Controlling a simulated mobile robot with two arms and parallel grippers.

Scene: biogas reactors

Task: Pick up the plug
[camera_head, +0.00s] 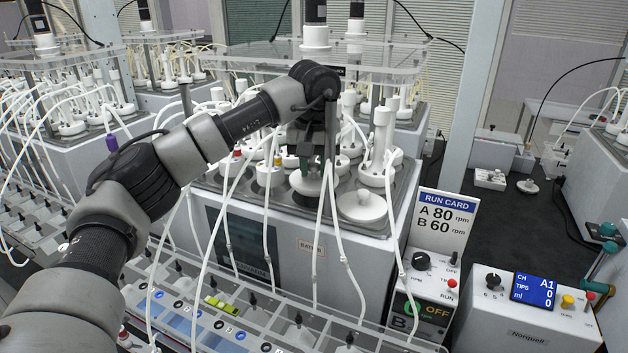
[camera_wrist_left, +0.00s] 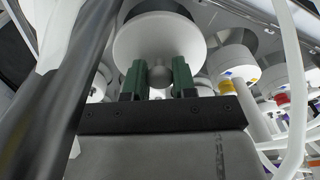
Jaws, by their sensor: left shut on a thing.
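My left gripper (camera_head: 309,163) reaches over the reactor block from the left, pointing down. In the left wrist view its two green fingers (camera_wrist_left: 160,80) are shut on the small round knob of the plug (camera_wrist_left: 160,40), a white disc. In the head view the plug (camera_head: 306,184) shows as a white disc right under the fingers, partly hidden by my wrist. I cannot tell whether it is seated or lifted clear.
Another white disc with a knob (camera_head: 362,206) lies at the block's front right corner. White capped vessels (camera_head: 377,170) stand close around the gripper. Thin white tubes (camera_head: 327,215) hang in front. A run card (camera_head: 445,222) and a control box (camera_head: 525,308) stand to the right.

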